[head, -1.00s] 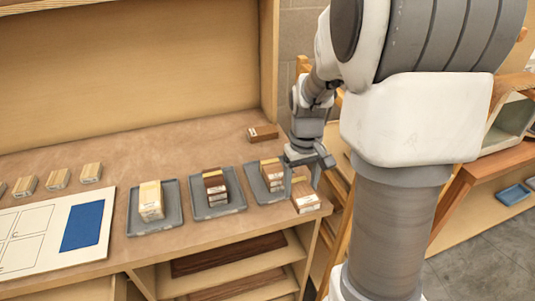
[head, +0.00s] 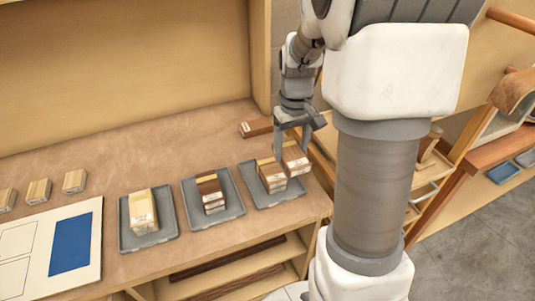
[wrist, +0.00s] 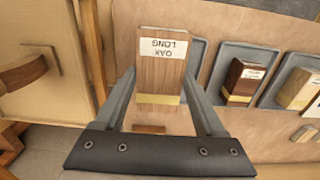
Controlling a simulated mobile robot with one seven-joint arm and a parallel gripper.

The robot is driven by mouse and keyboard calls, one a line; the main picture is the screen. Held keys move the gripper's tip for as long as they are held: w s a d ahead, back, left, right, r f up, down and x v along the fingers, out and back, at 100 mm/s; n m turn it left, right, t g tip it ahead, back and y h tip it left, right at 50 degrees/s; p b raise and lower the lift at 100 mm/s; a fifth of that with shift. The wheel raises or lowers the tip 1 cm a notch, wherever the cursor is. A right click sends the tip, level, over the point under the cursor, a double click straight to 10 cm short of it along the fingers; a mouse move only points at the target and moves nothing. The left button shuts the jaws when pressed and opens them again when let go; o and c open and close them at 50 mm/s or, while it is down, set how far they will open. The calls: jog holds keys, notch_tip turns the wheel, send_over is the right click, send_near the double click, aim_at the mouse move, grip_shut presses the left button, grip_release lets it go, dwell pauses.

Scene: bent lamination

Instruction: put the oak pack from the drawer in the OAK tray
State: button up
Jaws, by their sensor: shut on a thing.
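My gripper (head: 292,147) is shut on a brown wood pack (head: 296,162), seen in the head view by the right side of the rightmost grey tray. In the wrist view the pack (wrist: 162,75) sits between the fingers, its white label reading OAK LONG upside down, with a yellowish band near its lower end. The rightmost grey tray (head: 290,199) holds another brown pack (head: 271,178). In the wrist view this tray (wrist: 197,58) is partly hidden behind the held pack. I cannot read any tray label.
The middle tray (head: 231,207) holds a dark brown pack (head: 211,194); the left tray (head: 160,239) holds a pale pack (head: 143,210). A brown block (head: 257,127) lies at the back. Several small light blocks and a white board with a blue patch (head: 76,243) are at left.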

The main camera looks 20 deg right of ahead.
send_over(271, 168)
notch_tip(271, 168, down, 4)
jog(key=shift+r, duration=0.1)
jog(key=shift+f, duration=2.05)
jog(key=shift+f, duration=0.1)
jog(key=shift+f, duration=0.15)
jog(key=o, duration=1.4)
